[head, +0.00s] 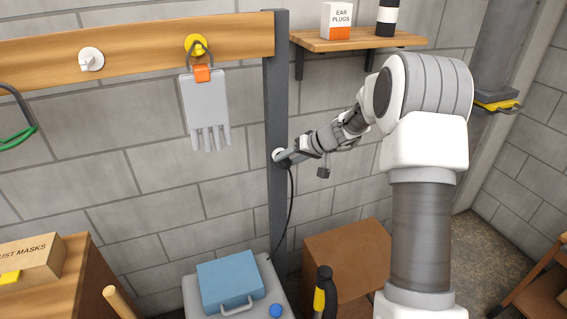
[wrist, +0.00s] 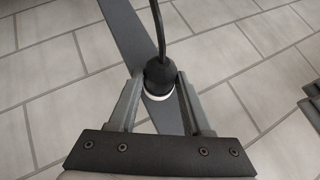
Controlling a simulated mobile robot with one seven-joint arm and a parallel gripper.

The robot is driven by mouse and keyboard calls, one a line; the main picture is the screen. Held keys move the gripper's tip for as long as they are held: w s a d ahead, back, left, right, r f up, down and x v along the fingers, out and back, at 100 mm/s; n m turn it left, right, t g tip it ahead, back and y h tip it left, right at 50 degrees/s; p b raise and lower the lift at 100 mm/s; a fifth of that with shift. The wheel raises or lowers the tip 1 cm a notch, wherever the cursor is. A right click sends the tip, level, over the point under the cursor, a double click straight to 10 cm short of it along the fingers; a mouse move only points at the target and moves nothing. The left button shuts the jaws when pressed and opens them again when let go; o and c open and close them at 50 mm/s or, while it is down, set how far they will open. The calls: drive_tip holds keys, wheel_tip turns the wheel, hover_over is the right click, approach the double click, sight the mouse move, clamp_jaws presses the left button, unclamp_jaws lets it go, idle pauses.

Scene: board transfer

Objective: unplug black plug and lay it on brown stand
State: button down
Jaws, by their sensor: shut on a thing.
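The black plug (wrist: 159,71) shows between my fingers in the wrist view, its cord rising from it. A white round socket (wrist: 157,94) shows right at the plug; I cannot tell whether the plug is fully seated. In the head view the socket (head: 278,155) is on the grey post, and my gripper (head: 286,158) is there, shut on the plug. My gripper (wrist: 160,84) hides most of the plug in the head view. The brown stand (head: 340,262) is a box-like block on the floor, below and right of the socket.
The black cord (head: 291,205) hangs down toward a grey cabinet with a blue case (head: 230,282). A black and yellow tool (head: 322,293) stands in front of the brown stand. A wall shelf (head: 350,40) holds a box and a bottle. The visible stand top is clear.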

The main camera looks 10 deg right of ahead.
drive_tip(key=shift+s, duration=0.1)
drive_tip(key=shift+s+d+b, duration=0.15)
drive_tip(key=shift+s+b, duration=0.4)
drive_tip(key=shift+s, duration=0.1)
drive_tip(key=shift+s+d+b, duration=0.15)
drive_tip(key=shift+s+b, duration=0.4)
drive_tip(key=shift+s, duration=0.05)
drive_tip(key=s+b, duration=0.2)
drive_tip(key=s, duration=0.1)
drive_tip(key=s+b, duration=0.1)
drive_tip(key=b, duration=0.1)
drive_tip(key=shift+s+d, duration=0.2)
drive_tip(key=shift+d, duration=0.2)
